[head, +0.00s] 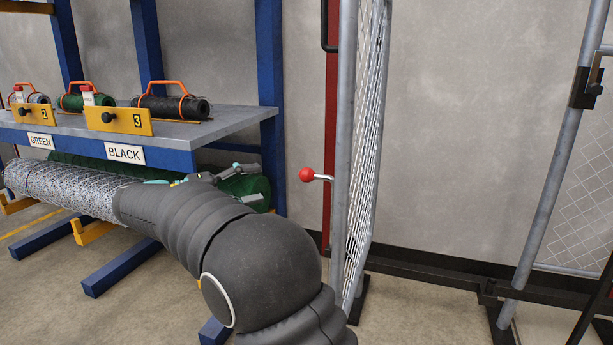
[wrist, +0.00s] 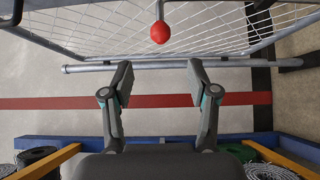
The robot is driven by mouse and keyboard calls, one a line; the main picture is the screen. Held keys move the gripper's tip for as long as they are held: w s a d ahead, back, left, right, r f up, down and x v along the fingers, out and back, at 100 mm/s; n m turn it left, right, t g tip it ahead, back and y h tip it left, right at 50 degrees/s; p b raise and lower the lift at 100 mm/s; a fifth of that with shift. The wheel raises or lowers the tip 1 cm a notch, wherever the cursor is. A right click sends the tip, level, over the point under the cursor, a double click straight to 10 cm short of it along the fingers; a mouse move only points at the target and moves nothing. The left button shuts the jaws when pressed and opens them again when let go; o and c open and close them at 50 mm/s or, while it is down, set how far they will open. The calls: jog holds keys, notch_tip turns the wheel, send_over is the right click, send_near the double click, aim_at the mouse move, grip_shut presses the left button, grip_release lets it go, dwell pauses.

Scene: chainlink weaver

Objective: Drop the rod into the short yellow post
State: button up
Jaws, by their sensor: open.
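A red ball knob (head: 306,174) sits on a short metal stem at the side of the chain-link gate's grey upright. In the wrist view the knob (wrist: 160,32) is ahead of my fingertips, near the top centre. A grey rod or tube (wrist: 230,62) runs across that view by the mesh; I cannot tell if it is the task's rod. My gripper (wrist: 160,82) is open, its fingers apart with nothing between them. In the head view my gripper (head: 238,170) is partly hidden by my arm, left of the knob. No short yellow post shows in either view.
A blue rack (head: 190,160) stands left, with wire rolls (head: 172,106) on its shelf and larger rolls (head: 70,185) below. The chain-link gate panel (head: 366,130) stands in the middle. Another grey frame (head: 548,190) is at the right. Floor between them is partly open.

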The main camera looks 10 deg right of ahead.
aim_at(300, 176)
jog(key=x, duration=1.2)
jog(key=shift+d, duration=0.35)
jog(key=shift+c, duration=0.2)
grip_shut()
